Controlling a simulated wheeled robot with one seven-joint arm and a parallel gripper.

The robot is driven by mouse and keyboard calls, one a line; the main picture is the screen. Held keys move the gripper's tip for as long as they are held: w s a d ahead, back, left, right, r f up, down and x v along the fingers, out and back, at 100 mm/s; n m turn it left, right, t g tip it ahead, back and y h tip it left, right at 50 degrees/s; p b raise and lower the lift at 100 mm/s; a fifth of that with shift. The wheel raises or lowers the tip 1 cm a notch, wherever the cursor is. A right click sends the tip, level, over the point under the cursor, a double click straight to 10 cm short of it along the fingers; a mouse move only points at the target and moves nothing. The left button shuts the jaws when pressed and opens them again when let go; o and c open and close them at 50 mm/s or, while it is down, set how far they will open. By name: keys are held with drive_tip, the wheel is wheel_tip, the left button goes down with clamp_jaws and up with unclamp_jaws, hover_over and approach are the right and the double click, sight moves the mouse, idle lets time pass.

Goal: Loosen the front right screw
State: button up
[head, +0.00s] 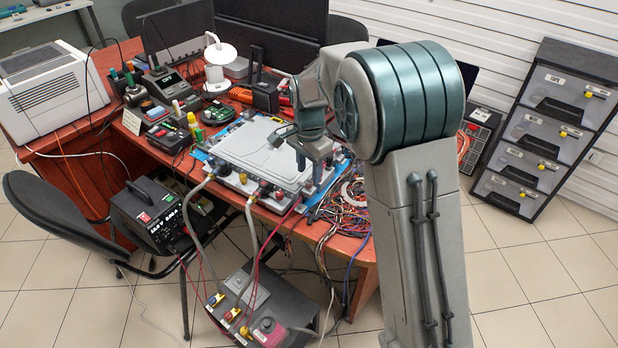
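A flat grey housing (246,147) with a pale top plate lies on the red desk, with hose fittings along its front edge. My arm reaches in from the right, and my gripper (311,164) points down over the right end of the housing. The gripper is small here and seen from behind, so its finger opening and any contact are unclear. The front right screw cannot be made out; that corner is partly behind my gripper and arm.
Hoses run from the housing's front edge down to a dark box (262,312) with coloured connectors. Tangled wires (345,205) lie right of the housing. Tools and a white lamp (218,62) crowd the desk behind. A black chair (60,225) stands left; a drawer cabinet (548,130) stands right.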

sight(309, 181)
drive_tip(key=shift+f, duration=1.6)
clamp_jaws()
